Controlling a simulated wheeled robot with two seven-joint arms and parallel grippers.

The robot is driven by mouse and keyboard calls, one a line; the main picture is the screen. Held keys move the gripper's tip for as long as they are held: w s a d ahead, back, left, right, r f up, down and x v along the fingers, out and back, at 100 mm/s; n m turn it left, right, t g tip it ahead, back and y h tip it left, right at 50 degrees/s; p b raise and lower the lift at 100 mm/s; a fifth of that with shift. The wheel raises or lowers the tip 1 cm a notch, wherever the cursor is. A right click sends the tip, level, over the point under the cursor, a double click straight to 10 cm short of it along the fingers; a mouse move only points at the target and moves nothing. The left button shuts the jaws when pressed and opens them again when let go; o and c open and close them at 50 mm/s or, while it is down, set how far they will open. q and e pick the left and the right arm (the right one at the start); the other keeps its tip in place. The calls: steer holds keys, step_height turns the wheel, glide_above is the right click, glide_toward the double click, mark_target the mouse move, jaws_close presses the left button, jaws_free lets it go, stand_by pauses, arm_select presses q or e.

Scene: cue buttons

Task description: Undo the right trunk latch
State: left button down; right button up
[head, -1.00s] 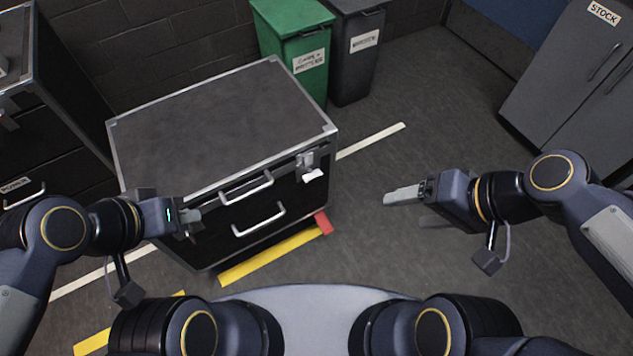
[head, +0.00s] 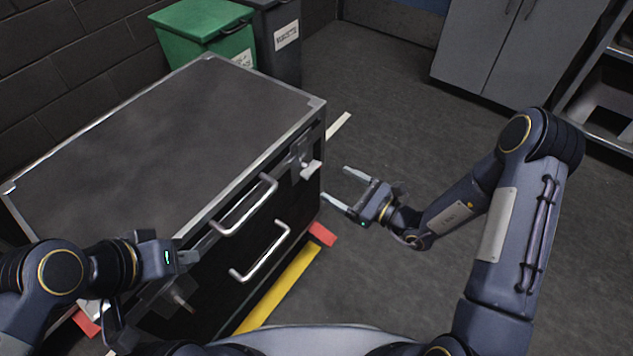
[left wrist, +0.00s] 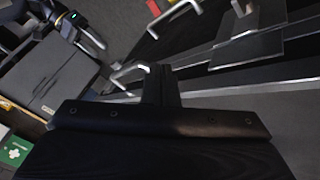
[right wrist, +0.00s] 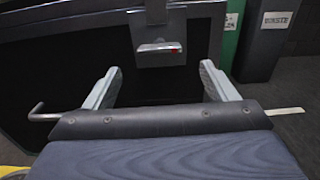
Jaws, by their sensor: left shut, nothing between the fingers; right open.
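The black trunk (head: 160,150) with metal edging stands at the left of the head view. Its right latch (head: 304,163), a metal plate with a pale tab, is on the front near the right corner. In the right wrist view the latch (right wrist: 160,50) hangs centred beyond the fingertips, with a small red mark on its tab. My right gripper (head: 337,185) is open and empty, facing the latch, its fingers to either side and apart from it. My left gripper (head: 190,258) is shut and empty by the trunk's front left, near the left latch (head: 176,294).
Two metal handles (head: 245,207) (head: 262,252) stick out from the trunk front between the latches. Green (head: 203,28) and dark bins (head: 280,40) stand behind. Yellow tape (head: 280,287) marks the floor in front. Grey cabinets (head: 490,50) stand at the back right; the floor between is clear.

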mark_target(315, 172)
steer(key=b+x, duration=0.1)
steer(key=x, duration=0.6)
steer(key=shift+w+a, duration=0.15)
steer(key=shift+a, duration=0.1)
steer(key=c, duration=0.9)
steer(key=shift+c, duration=0.2)
